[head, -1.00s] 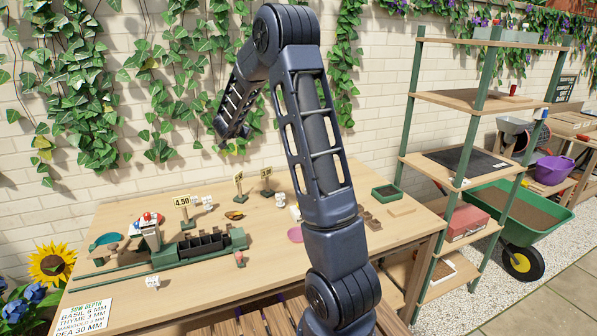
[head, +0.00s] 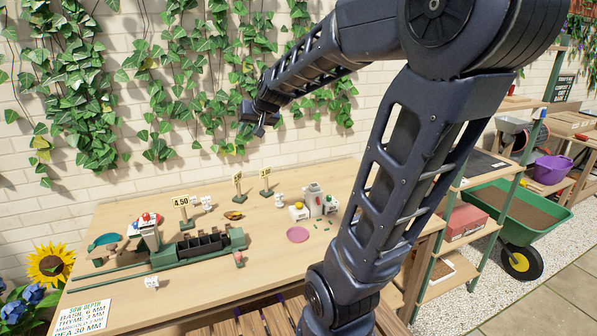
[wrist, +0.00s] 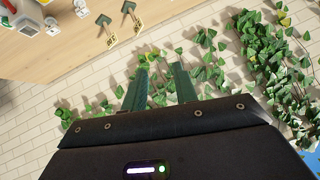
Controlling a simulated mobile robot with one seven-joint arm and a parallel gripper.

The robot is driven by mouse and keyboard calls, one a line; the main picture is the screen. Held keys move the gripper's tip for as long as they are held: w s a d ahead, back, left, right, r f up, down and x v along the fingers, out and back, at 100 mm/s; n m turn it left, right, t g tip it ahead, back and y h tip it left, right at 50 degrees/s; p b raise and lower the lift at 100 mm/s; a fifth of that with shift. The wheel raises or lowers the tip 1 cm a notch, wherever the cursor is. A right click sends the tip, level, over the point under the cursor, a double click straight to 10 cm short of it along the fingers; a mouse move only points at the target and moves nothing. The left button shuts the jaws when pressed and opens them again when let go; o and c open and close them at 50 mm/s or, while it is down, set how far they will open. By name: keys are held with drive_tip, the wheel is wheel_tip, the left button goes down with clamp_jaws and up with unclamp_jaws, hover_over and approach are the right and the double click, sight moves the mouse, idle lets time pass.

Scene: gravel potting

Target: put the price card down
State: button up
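Three yellow price cards on dark stands are upright on the wooden table in the head view. The nearest, reading 4.50 (head: 181,202), is at the left, the second card (head: 237,178) is near the middle, and the third card (head: 266,171) is right of it. Two of the cards also show at the top of the wrist view (wrist: 110,42) (wrist: 138,26). My gripper (head: 258,120) is high above the table's back, near the ivy wall. In the wrist view its two green fingers (wrist: 159,72) are apart, with only wall and ivy between them.
A green bench device with dark compartments (head: 203,243) fills the table's left front. A pink saucer (head: 298,235) and a grey and white apparatus (head: 314,198) stand to the right. The ivy-covered brick wall (head: 160,150) is close behind.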

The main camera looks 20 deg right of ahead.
drive_tip(key=s+d+f+g+h, duration=0.1)
drive_tip(key=s+d+f+g, duration=0.1)
drive_tip(key=s, duration=0.9)
drive_tip(key=s+d+f+g+h, duration=0.1)
drive_tip(key=s+d+f, duration=0.3)
drive_tip(key=s, duration=0.7)
drive_tip(key=shift+s+d+n+g+h, duration=0.35)
drive_tip(key=shift+s+n+g+h, duration=0.05)
drive_tip(key=shift+g, duration=0.4)
drive_tip(key=o, duration=1.3)
